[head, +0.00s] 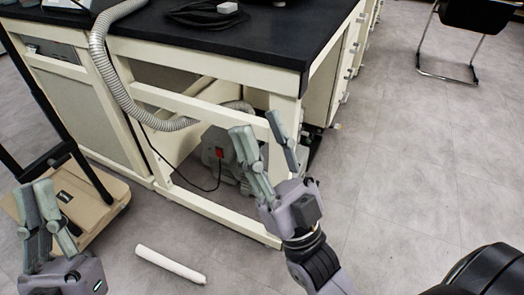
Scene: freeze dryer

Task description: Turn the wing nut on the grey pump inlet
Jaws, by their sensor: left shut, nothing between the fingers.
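The grey pump (212,148) sits on the floor inside the bench frame, with a red switch on its side. A ribbed grey hose (120,85) runs down from the bench top and along behind the frame toward the pump. The inlet and wing nut cannot be made out; my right gripper and the frame cover part of that area. My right gripper (257,122) is open and empty, its fingers pointing up in front of the bench corner and overlapping the pump's right side in view. My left gripper (32,188) is at the lower left, shut and empty, well apart from the pump.
The black-topped bench (225,45) has cream rails and legs around the pump. A beige wheeled cart (95,205) stands at the left. A white tube (170,264) lies on the floor.

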